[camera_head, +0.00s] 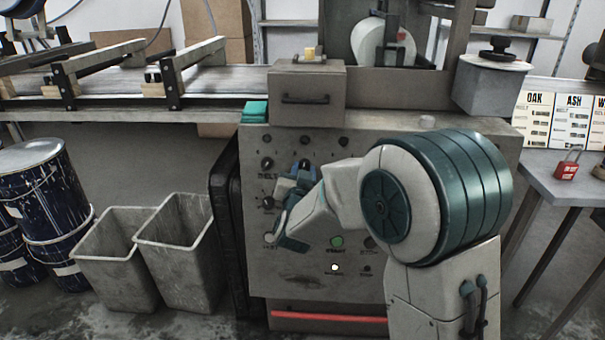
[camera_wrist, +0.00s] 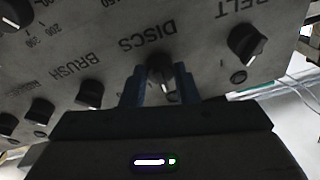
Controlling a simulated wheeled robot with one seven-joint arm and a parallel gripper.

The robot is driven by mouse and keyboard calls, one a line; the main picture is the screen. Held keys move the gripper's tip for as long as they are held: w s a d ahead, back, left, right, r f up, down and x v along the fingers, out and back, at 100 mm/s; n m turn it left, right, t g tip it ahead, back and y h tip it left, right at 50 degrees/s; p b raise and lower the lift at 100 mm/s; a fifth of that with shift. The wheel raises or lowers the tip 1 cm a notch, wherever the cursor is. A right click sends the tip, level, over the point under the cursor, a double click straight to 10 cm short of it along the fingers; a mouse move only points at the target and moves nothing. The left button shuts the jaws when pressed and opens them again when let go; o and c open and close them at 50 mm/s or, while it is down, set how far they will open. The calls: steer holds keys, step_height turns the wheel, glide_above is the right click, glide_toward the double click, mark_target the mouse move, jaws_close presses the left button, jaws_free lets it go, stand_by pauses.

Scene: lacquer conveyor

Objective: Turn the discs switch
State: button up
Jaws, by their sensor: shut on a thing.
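The discs switch (camera_wrist: 161,72) is a dark round knob on the grey control panel (camera_head: 300,270), beside the printed word DISCS, which appears upside down in the wrist view. My gripper (camera_wrist: 160,88) has one blue finger on each side of this knob and is shut on it. In the head view my gripper (camera_head: 294,182) reaches the panel's upper left part, and my arm hides much of the panel's right side. The knob's pointer direction is hard to tell between the fingers.
Close by are the belt knob (camera_wrist: 247,43) and the brush knob (camera_wrist: 90,93). A green button (camera_head: 337,242) and a lit white lamp (camera_head: 334,268) are lower on the panel. Grey bins (camera_head: 185,250) stand left; a table (camera_head: 570,185) stands right.

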steer(key=n+y, duration=0.1)
steer(key=n, duration=0.2)
steer(key=n+y, duration=0.1)
steer(key=n, duration=0.3)
steer(key=shift+d, duration=0.1)
steer(key=shift+n, duration=0.4)
steer(key=o, duration=1)
steer(key=shift+c, duration=0.2)
steer(key=s+d+p, duration=0.1)
steer(key=s+p, duration=0.1)
steer(key=s, duration=1.2)
steer(key=shift+r, duration=0.15)
steer(key=shift+w+r, duration=0.1)
